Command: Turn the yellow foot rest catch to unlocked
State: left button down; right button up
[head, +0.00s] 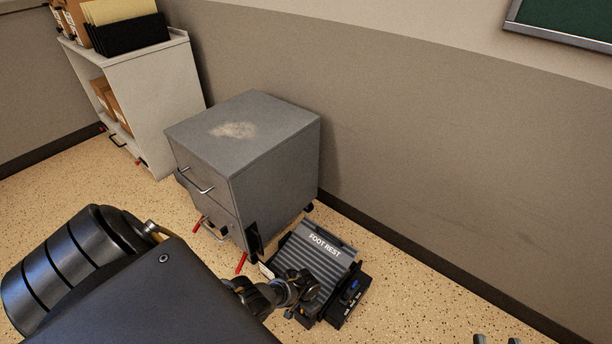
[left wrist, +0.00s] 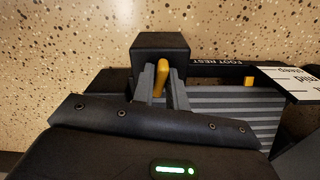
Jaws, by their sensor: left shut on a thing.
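The foot rest (head: 325,254), with a ribbed grey tread and a black frame, lies on the floor beside the grey cabinet. It also shows in the left wrist view (left wrist: 235,107). The yellow catch (left wrist: 162,76) is a short lever by a black block. It stands nearly upright, tilted slightly, between the fingers of my left gripper (left wrist: 161,88), which is shut on it. In the head view my left wrist (head: 290,290) covers the near left of the foot rest and hides the catch. My right gripper (head: 497,340) shows only its two fingertips, apart, at the bottom edge.
The grey drawer cabinet (head: 240,150) stands close to the foot rest's left. A blue part (head: 350,290) sits on the foot rest's right side. A white label (left wrist: 292,82) shows on the frame. A grey shelf unit (head: 150,95) stands behind left. Floor at right is clear.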

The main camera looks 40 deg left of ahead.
pick_arm(q)
jog(key=shift+w+n, duration=0.1)
jog(key=shift+n, duration=1.2)
pick_arm(e)
jog(key=shift+w+d+f+g+h, duration=0.2)
jog(key=shift+f, duration=0.2)
jog(key=shift+w+d+f+g+h, duration=0.15)
jog(key=shift+d+f+g+h, duration=0.05)
jog(key=shift+f, duration=0.3)
pick_arm(q)
jog(key=c, duration=1.4)
grip_release()
